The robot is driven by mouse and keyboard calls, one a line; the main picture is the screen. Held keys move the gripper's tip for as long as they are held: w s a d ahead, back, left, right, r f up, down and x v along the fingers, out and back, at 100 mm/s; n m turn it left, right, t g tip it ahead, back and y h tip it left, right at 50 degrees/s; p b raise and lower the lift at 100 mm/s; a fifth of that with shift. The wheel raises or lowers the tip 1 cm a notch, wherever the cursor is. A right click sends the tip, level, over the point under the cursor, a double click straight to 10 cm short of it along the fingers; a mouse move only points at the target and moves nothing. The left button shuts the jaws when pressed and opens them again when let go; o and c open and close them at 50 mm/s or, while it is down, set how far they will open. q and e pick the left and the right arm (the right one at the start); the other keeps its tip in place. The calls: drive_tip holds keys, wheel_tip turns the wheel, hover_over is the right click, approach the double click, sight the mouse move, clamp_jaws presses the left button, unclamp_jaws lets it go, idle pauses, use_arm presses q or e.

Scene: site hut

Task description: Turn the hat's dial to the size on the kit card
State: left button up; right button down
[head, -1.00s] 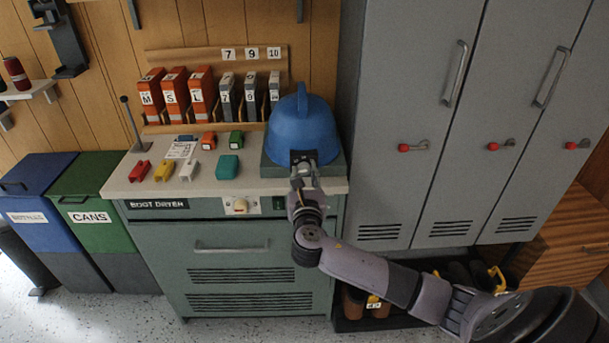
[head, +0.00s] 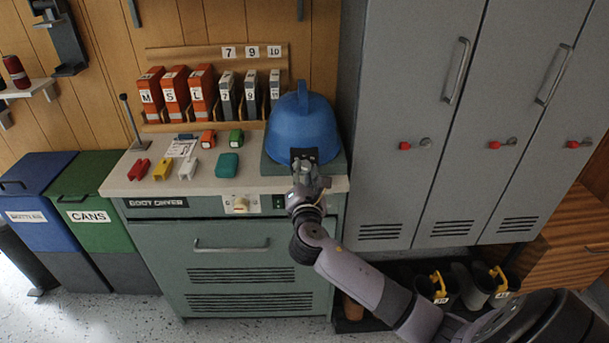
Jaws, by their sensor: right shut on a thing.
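The blue hard hat (head: 302,128) sits on a dark green block (head: 333,163) at the right end of the boot dryer's top. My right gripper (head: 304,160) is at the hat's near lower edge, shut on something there. The dial is hidden behind the gripper, so its setting cannot be read. A white printed card (head: 182,148) lies on the dryer top among small coloured items; it may be the kit card, but its print is too small to read. My left gripper is out of view.
Orange and grey binders (head: 202,93) stand in a wooden rack behind. Small red, yellow, white and teal items lie on the dryer top (head: 215,181). Grey lockers (head: 385,190) rise close on the right. Boots (head: 440,288) stand low beside my right arm.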

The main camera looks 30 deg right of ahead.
drive_tip(key=m+b, duration=0.2)
drive_tip(key=m, duration=0.4)
drive_tip(key=shift+f+m, duration=0.1)
drive_tip(key=shift+m, duration=0.2)
drive_tip(key=m+b, duration=0.1)
drive_tip(key=m, duration=0.4)
drive_tip(key=shift+b, duration=0.3)
drive_tip(key=shift+m, duration=0.3)
drive_tip(key=c, duration=1.2)
unclamp_jaws()
drive_tip(key=shift+c, duration=0.2)
drive_tip(key=v, duration=1.2)
